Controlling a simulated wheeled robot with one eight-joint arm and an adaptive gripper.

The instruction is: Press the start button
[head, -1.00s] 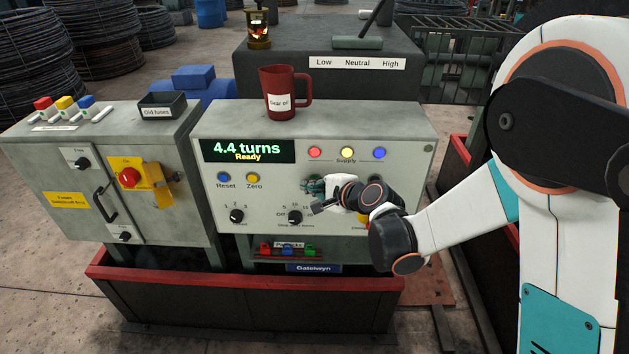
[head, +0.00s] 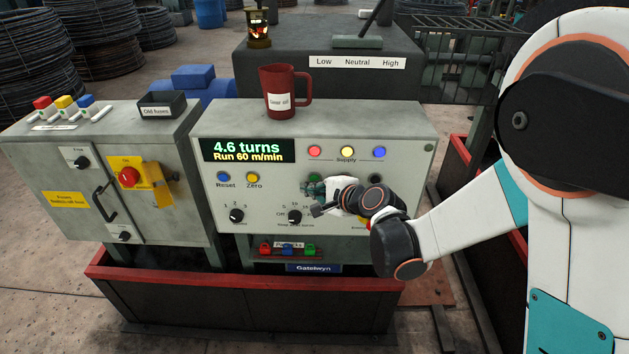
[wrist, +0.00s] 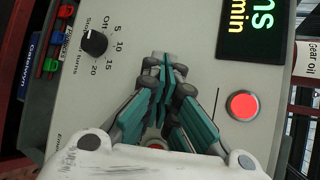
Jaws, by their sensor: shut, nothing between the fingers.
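The control panel (head: 200,160) has a display (head: 248,150) reading "4.6 turns, Run 60 m/min". My gripper (head: 312,189) is in front of the panel's middle, below the supply lamps. It is shut and empty, its teal fingers pointing at the panel face. A sliver of a green button (head: 313,178) shows behind the fingers; its label is hidden, so I cannot read it as start. In the wrist view the closed fingertips (wrist: 165,66) cover the panel where that button lies. Whether they touch it, I cannot tell.
Reset (head: 223,177) and Zero (head: 252,177) buttons and two knobs sit left of my gripper. A dark round control (head: 375,179) is to its right. A red mug (head: 278,92) stands on the panel box. A switch cabinet (head: 60,165) stands at the left.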

